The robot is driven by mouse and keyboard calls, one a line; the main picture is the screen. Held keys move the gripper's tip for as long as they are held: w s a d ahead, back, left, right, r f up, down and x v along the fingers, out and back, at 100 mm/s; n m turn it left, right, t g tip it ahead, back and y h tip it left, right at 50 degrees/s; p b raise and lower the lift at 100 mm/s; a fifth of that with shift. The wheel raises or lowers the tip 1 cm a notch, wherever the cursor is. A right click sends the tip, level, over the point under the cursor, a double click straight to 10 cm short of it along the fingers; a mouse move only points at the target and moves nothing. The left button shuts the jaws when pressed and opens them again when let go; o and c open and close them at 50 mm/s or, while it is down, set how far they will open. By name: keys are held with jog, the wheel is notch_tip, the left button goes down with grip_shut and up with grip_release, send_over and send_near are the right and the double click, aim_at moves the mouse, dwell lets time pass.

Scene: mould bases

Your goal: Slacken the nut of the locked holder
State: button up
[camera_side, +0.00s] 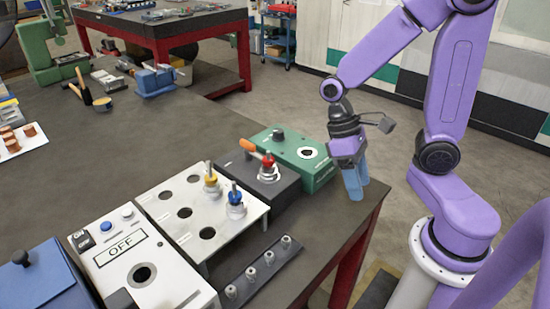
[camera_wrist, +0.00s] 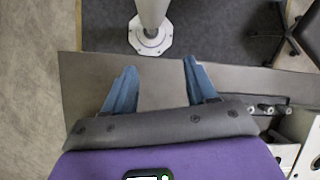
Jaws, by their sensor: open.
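A yellow-collared holder (camera_side: 211,179) and a blue-collared holder (camera_side: 235,199) stand in the white rack (camera_side: 165,218). My gripper (camera_side: 355,190) is open and empty, pointing down near the table's right corner, to the right of the dark block and the green box. In the wrist view its blue fingers (camera_wrist: 158,80) are spread over bare tabletop near the edge.
The green box (camera_side: 318,172) with a round opening stands just behind the dark block. A dark strip with several studs (camera_side: 268,258) lies in front of the rack. A white OFF box (camera_side: 180,282) and a blue box (camera_side: 45,278) stand at left.

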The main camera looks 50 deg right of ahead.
jog(key=w+m+g+y, duration=0.2)
jog(key=m, duration=0.2)
jog(key=m+t+y, duration=1.2)
jog(key=m+t, duration=0.6)
jog(key=m, duration=0.6)
send_near(268, 162)
jog(key=x, duration=0.5)
jog(key=w+x, duration=0.1)
jog(key=x, duration=0.2)
jog(key=shift+d, duration=0.3)
